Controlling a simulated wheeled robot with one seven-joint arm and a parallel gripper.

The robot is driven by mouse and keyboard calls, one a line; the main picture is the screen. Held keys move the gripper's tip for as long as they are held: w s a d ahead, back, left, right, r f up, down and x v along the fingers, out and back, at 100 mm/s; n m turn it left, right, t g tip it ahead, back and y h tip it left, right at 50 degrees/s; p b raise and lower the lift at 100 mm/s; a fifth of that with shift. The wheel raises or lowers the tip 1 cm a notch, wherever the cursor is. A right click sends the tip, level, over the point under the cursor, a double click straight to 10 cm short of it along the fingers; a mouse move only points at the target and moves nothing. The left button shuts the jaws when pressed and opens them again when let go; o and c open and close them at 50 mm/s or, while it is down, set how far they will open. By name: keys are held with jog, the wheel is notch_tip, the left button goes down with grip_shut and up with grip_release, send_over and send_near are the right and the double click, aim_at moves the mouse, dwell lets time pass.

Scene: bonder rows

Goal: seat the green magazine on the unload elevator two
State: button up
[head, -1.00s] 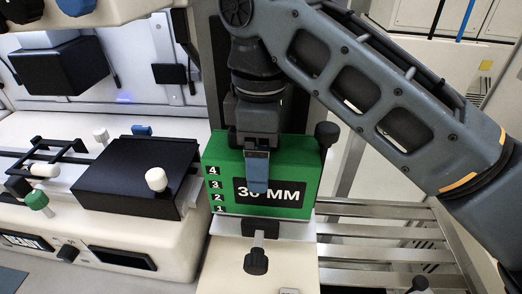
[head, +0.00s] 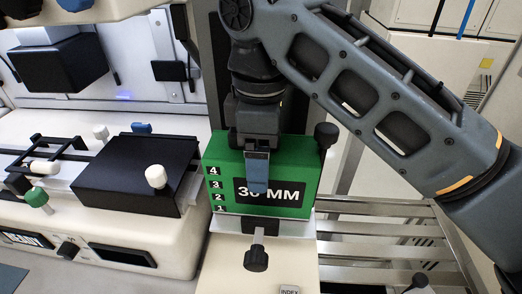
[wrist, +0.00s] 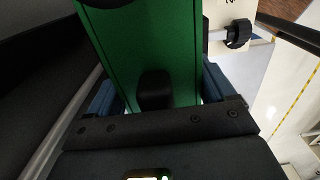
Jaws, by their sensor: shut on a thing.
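The green magazine (head: 225,170) stands upright on the elevator platform (head: 225,222), with a black "30 MM" label and the numbers 1 to 4 on its face. It fills the upper middle of the wrist view (wrist: 150,50). My gripper (head: 257,172) is shut on the magazine from above, with one blue finger down its front face. In the wrist view, blue fingers lie on both sides of it. The magazine's base appears to rest on the platform; any small gap cannot be told. A black knob (head: 256,259) sticks out in front of the platform.
A black box (head: 135,175) on the white machine stands close to the magazine's left. A black knob (head: 326,134) stands at its upper right. Metal rails (head: 385,247) run to the right. An INDEX button (head: 290,290) is at the bottom.

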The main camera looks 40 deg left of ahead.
jog(key=shift+f, duration=0.3)
jog(key=o, duration=1.4)
jog(key=shift+f, duration=0.1)
jog(key=shift+o, duration=0.2)
jog(key=shift+r, duration=3.95)
